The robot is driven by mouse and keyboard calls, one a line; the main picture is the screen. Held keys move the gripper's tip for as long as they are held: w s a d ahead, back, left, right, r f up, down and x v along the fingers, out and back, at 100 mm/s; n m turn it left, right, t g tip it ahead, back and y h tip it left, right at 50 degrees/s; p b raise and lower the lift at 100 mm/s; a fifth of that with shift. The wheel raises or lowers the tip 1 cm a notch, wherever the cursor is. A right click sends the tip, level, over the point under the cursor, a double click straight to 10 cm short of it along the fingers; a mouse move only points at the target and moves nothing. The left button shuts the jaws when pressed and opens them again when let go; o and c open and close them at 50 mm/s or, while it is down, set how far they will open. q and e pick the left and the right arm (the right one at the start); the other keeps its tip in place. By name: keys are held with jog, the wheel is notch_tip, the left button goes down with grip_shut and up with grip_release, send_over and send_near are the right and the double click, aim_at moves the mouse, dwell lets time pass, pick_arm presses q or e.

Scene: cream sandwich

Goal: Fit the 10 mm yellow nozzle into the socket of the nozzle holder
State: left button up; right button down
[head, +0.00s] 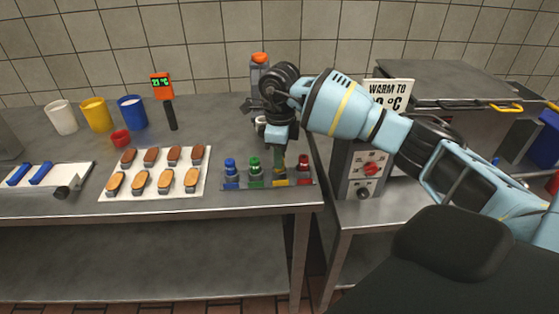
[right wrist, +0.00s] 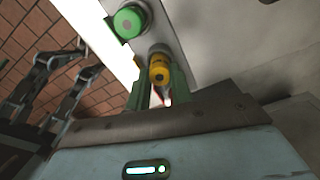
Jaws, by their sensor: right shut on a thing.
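My right gripper (head: 279,160) points down over the yellow place of the nozzle rack (head: 240,185). In the right wrist view its green fingers (right wrist: 158,92) are shut on the yellow nozzle (right wrist: 159,68), seen end-on. The nozzle is mostly hidden by the gripper in the head view. I cannot tell whether it still touches the rack. A grey upright device with an orange top (head: 259,70) stands behind the gripper; it may be the nozzle holder, and its lower part is partly covered. My left gripper is not in view.
Blue (head: 230,166), green (head: 254,168) and red (head: 304,168) nozzles stand in the rack; the green one is close beside my fingers. A white board (head: 155,193) with brown and golden biscuits lies to the left. A control box (head: 366,170) is at right.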

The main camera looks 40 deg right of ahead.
jog(key=shift+r, duration=0.15)
notch_tip(320, 180, up, 3)
jog(key=shift+s+a+r, duration=0.1)
jog(key=shift+r, duration=0.05)
jog(key=s+a+r, duration=0.1)
jog(key=s+a, duration=0.7)
jog(key=s, duration=0.5)
jog(key=shift+s+r+b, duration=0.2)
jog(key=shift+s+b, duration=0.05)
jog(key=shift+b, duration=0.05)
jog(key=shift+a, duration=0.1)
